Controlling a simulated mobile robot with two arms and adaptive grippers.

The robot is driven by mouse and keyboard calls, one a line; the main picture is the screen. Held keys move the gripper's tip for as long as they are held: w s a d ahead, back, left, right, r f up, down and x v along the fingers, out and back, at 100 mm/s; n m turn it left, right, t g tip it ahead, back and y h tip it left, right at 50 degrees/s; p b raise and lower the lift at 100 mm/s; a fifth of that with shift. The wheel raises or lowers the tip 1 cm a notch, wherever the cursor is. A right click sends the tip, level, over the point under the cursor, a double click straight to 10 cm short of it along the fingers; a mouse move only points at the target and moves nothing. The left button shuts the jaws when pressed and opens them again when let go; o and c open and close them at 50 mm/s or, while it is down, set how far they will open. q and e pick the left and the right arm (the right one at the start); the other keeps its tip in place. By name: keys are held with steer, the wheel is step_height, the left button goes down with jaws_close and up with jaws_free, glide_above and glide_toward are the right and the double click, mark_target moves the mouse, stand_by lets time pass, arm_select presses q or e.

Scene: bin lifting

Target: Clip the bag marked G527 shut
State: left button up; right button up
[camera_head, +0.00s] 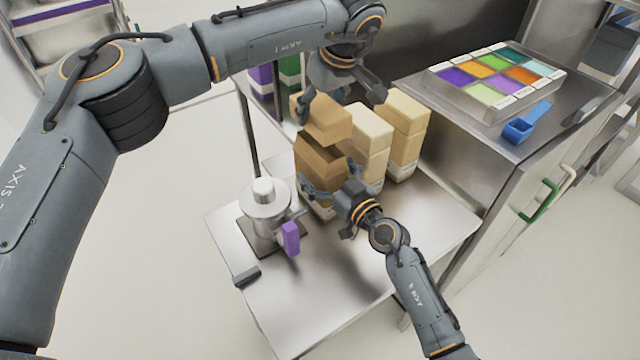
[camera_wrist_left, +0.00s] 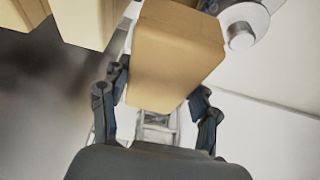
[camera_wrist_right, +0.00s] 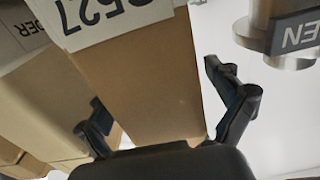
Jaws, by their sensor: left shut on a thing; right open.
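The brown bag (camera_head: 318,170) stands on the steel table. Its label (camera_wrist_right: 110,15), partly cut off in the right wrist view, reads "527" after a clipped character. My left gripper (camera_wrist_left: 160,85) is shut on the brown upper part (camera_head: 325,120) from above; a darker creased band lies below it. My right gripper (camera_wrist_right: 150,100) is open low at the bag, with a finger at either side; contact is unclear. A dark grey bar (camera_head: 247,276) lies at the table's front-left edge; I cannot tell if it is a clip.
Paler bags (camera_head: 372,140) stand close to the right of the brown bag. A metal canister (camera_head: 264,205) with a purple tag (camera_head: 291,238) stands to its left. The counter holds a tray of colored compartments (camera_head: 495,75) and a blue scoop (camera_head: 527,125). The front of the table is mostly clear.

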steer(key=shift+w+a, duration=0.2)
steer(key=shift+w, duration=0.15)
steer(key=c, duration=1.6)
arm_select(q)
steer(key=shift+f, duration=2.45)
arm_select(e)
steer(key=shift+c, duration=0.3)
arm_select(q)
steer(key=shift+f, duration=0.9)
steer(key=shift+f, duration=0.7)
steer(key=o, duration=1.2)
steer(key=shift+r, duration=0.1)
